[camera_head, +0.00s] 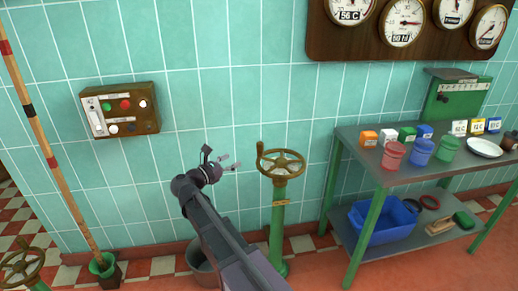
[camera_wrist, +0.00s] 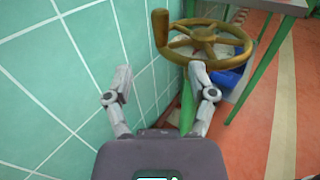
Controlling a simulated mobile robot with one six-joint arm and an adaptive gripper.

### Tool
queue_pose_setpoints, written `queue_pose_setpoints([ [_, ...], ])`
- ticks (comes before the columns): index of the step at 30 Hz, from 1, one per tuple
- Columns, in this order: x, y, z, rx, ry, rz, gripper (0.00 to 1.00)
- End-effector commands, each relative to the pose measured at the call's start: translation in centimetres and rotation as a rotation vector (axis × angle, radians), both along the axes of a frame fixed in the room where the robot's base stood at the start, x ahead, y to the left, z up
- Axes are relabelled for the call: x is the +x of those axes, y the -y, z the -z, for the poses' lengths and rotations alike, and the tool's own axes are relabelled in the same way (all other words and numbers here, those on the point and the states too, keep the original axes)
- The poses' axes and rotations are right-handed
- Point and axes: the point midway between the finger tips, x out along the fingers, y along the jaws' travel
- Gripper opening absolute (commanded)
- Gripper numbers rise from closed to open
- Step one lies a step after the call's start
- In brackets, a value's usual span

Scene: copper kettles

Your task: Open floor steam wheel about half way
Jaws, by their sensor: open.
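The floor steam wheel (camera_head: 281,163) is a brass handwheel with spokes and an upright knob, on top of a green floor post (camera_head: 278,215). In the wrist view the wheel (camera_wrist: 210,42) shows ahead, right of centre, with its knob (camera_wrist: 160,28) at the left of the rim. My gripper (camera_head: 228,162) is just left of the wheel in the head view. In the wrist view my gripper (camera_wrist: 161,88) has its fingers spread apart with nothing between them. The right finger overlaps the wheel's lower rim in the picture; I cannot tell whether it touches.
The tiled wall (camera_wrist: 50,70) is close on the left in the wrist view. A green-legged table (camera_head: 400,150) with pots and boxes stands right of the wheel. A grey bucket (camera_head: 204,268) is on the floor behind my arm. Another brass wheel (camera_head: 20,268) is at lower left.

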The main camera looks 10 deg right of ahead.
Motion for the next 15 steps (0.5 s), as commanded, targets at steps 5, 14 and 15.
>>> queue_pose_setpoints([
  [5,0.0,0.1,0.0,0.001,0.000,0.001,0.72],
  [14,0.8,1.3,0.0,0.003,0.001,0.003,0.72],
  [15,1.0,1.6,0.0,0.003,0.001,0.003,0.72],
])
